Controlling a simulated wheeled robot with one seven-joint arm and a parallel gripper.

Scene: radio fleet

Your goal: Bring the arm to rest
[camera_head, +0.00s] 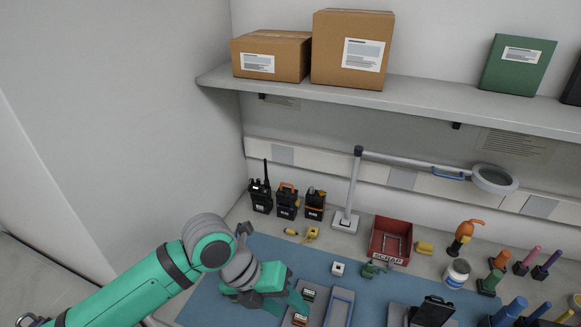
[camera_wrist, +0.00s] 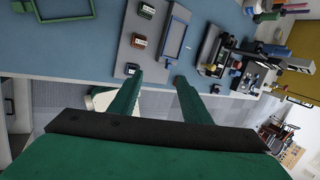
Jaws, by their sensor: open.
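My green arm enters the head view from the lower left, with my gripper (camera_head: 293,300) low over the left part of the blue mat (camera_head: 268,246). In the wrist view my gripper (camera_wrist: 158,82) shows two green fingers spread apart with nothing between them. The gripper's contact with the mat or tray cannot be told.
Radios (camera_head: 287,201) stand at the back left. A magnifier lamp (camera_head: 346,219), a red scrap bin (camera_head: 378,248), a white jar (camera_head: 457,273) and several coloured-handled tools stand along the back and right. A shelf (camera_head: 420,100) with boxes hangs above. Bare mat lies behind the gripper.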

